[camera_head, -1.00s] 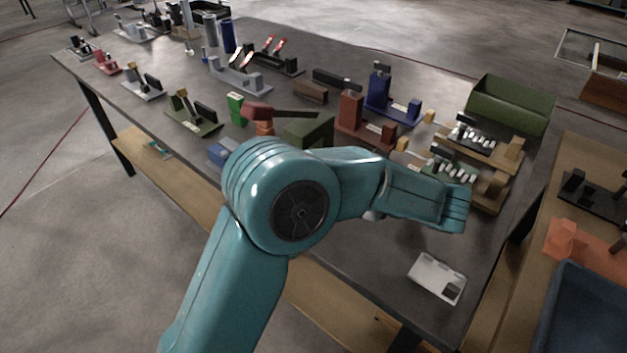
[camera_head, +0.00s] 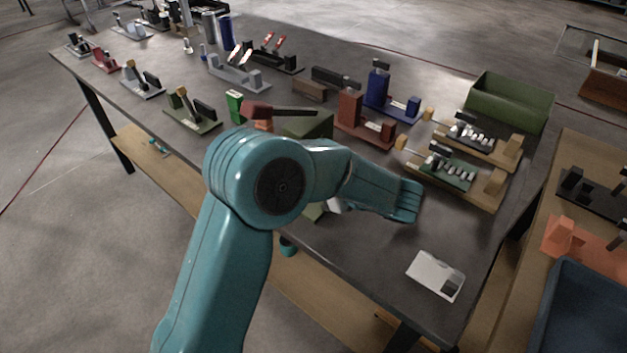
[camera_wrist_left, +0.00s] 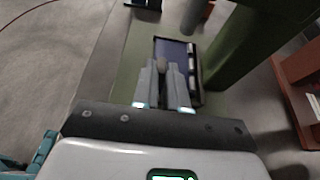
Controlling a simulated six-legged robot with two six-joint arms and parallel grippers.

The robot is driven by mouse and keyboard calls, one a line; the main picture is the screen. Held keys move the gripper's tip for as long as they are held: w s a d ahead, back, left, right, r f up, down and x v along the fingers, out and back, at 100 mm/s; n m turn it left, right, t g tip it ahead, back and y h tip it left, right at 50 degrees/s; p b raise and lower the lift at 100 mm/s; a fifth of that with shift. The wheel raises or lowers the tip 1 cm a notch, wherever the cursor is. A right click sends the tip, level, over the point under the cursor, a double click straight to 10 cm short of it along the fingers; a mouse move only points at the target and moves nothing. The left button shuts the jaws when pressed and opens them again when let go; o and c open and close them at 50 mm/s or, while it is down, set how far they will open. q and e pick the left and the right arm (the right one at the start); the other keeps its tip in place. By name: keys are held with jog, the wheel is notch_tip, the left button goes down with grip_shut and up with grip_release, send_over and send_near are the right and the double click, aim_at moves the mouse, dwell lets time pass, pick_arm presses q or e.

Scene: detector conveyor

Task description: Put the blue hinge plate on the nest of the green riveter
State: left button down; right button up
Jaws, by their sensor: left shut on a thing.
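The blue hinge plate (camera_wrist_left: 173,50) lies at the tips of my left gripper (camera_wrist_left: 168,72) in the left wrist view. The gripper is shut on it, and the fingers cover its near part. The plate appears over or within a dark-edged nest (camera_wrist_left: 201,98) on the green riveter's base (camera_wrist_left: 128,72); I cannot tell whether it rests there. The riveter's green column (camera_wrist_left: 243,50) rises close to the right of the fingers. In the head view, the green riveter (camera_head: 312,126) is partly hidden behind my left arm, which also hides the gripper and plate. My right gripper is not visible.
A red-brown press (camera_head: 352,115) and a blue press (camera_head: 379,92) stand behind my arm. Wooden trays with small parts (camera_head: 452,172) lie to the right. A white card (camera_head: 436,275) lies near the front edge. The tabletop between them is clear.

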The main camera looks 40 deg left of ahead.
pick_arm(q)
jog(key=c, duration=1.2)
grip_release()
jog(key=shift+w, duration=0.1)
jog(key=shift+o, duration=0.2)
jog(key=shift+r+p, duration=0.25)
jog(key=shift+p, duration=0.2)
jog(key=b+v, duration=0.1)
jog(key=v, duration=1.1)
jog(key=shift+f, duration=0.2)
